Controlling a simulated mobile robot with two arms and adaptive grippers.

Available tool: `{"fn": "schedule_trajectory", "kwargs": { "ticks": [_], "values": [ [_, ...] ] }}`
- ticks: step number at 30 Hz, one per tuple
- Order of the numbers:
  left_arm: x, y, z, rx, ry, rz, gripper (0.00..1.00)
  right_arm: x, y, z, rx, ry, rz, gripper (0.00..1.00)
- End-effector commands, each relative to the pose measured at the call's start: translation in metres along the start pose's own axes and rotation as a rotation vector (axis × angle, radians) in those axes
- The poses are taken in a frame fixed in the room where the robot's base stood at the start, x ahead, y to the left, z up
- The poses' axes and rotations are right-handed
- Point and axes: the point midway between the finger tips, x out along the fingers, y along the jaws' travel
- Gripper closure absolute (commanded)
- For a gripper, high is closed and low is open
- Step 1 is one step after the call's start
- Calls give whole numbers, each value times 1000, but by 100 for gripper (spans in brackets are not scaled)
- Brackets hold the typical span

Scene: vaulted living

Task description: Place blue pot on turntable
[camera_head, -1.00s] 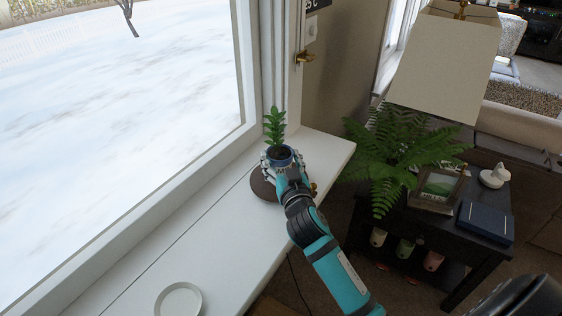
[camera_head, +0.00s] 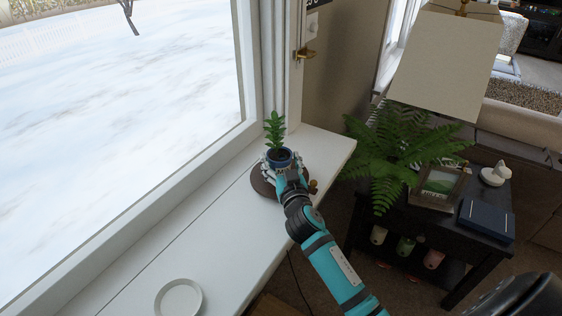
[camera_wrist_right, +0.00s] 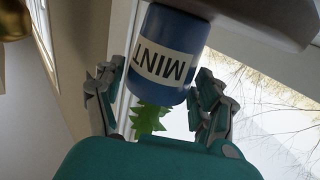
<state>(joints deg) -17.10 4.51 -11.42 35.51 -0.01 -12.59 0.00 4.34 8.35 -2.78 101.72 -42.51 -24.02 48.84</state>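The blue pot (camera_head: 280,158) is upright, with a green plant in it, over the dark round turntable (camera_head: 262,184) on the white windowsill. The right wrist view shows the blue pot (camera_wrist_right: 172,42) upside down with a white MINT label, its base close against the turntable's disc (camera_wrist_right: 262,18). Whether the base touches the disc is hard to tell. My left gripper is not in view.
A small white round dish (camera_head: 179,298) lies on the windowsill (camera_head: 215,245) nearer to me. The window is along the left. A fern (camera_head: 400,150), a picture frame (camera_head: 438,187) and a lamp (camera_head: 445,60) are at a dark side table to the right. The sill between dish and turntable is clear.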

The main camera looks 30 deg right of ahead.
Motion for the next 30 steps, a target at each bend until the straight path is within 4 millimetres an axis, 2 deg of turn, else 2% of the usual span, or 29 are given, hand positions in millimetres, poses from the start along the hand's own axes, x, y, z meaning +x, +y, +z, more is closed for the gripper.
{"fn": "schedule_trajectory", "kwargs": {
  "ticks": [1,3,14,17,24,30],
  "values": [
    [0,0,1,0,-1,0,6,0,0,0,0,0,0,19],
    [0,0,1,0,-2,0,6,0,0,0,-1,0,0,11],
    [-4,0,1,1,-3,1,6,-2,0,-4,-2,0,-1,11],
    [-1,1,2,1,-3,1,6,-16,-1,-1,0,-1,-2,11],
    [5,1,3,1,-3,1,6,-69,0,0,1,-3,0,11],
    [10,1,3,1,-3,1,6,-104,0,-1,1,-1,-1,11]
  ]
}}
